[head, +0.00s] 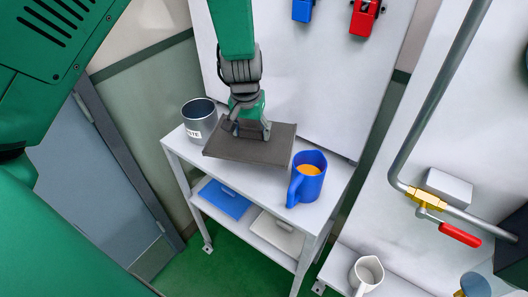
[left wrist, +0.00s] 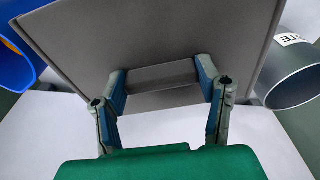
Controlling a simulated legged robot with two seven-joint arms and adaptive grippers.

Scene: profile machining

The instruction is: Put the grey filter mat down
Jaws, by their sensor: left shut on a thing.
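The grey filter mat (head: 250,151) is a flat dark grey square over the top of the white shelf cart, between a grey bin and a blue jug. My left gripper (head: 251,131) comes down on it from above and is shut on its raised grip. In the left wrist view the mat (left wrist: 160,30) fills the upper middle, and the two fingertips (left wrist: 162,78) hold a bar-shaped grip on it. Whether the mat's underside touches the cart top is hard to tell. My right gripper is not in view.
The grey bin (head: 199,121) stands left of the mat, the blue jug (head: 308,178) with orange contents close at its right. The white cart (head: 262,172) has blue and pale items on its lower shelf. A pipe with a red-handled valve (head: 459,235) and a white jug (head: 366,272) are at right.

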